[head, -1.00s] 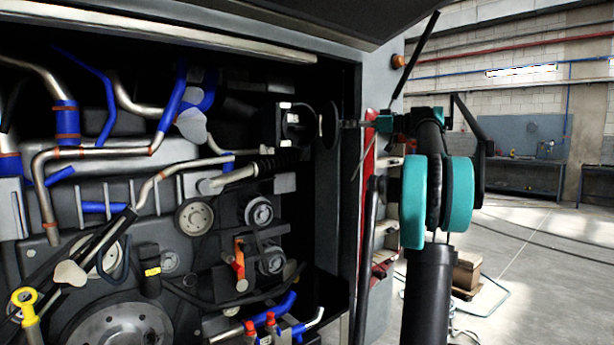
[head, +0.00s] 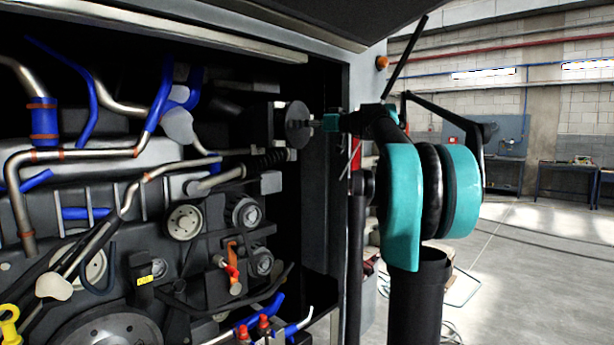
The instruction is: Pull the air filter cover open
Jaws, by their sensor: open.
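The air filter cover (head: 299,124) appears to be the round dark disc at the upper right of the engine bay in the head view. It stands in front of the boxy black filter housing (head: 268,127) and hides the housing's front. I cannot tell how wide the gap between them is. My gripper (head: 316,122) is just right of the disc, level with its middle. It is open, but its fingertips are small and dark. I cannot tell whether they touch the cover.
The bay's right frame post (head: 333,215) stands close to my arm. Pipes, hoses and pulleys (head: 184,222) fill the bay left of and below the cover. The raised hatch (head: 300,15) hangs above. Open floor (head: 520,255) lies to the right.

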